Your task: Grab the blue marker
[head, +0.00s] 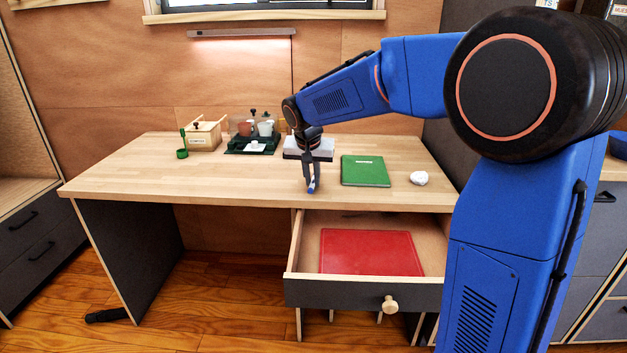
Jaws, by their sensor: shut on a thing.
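My gripper (312,178) points down over the front part of the wooden desk (230,180), left of the green book. It is shut on the blue marker (311,187), which shows as a small blue and whitish piece between the fingertips. The fingers hide part of the marker. I cannot tell whether the marker touches the desk top or is just above it.
A green book (365,171) and a crumpled white thing (419,178) lie to the right. The open drawer (345,292) below holds a red folder (371,252). A wooden box (204,136) and a dark green tray (238,149) stand at the back. The desk's left front is clear.

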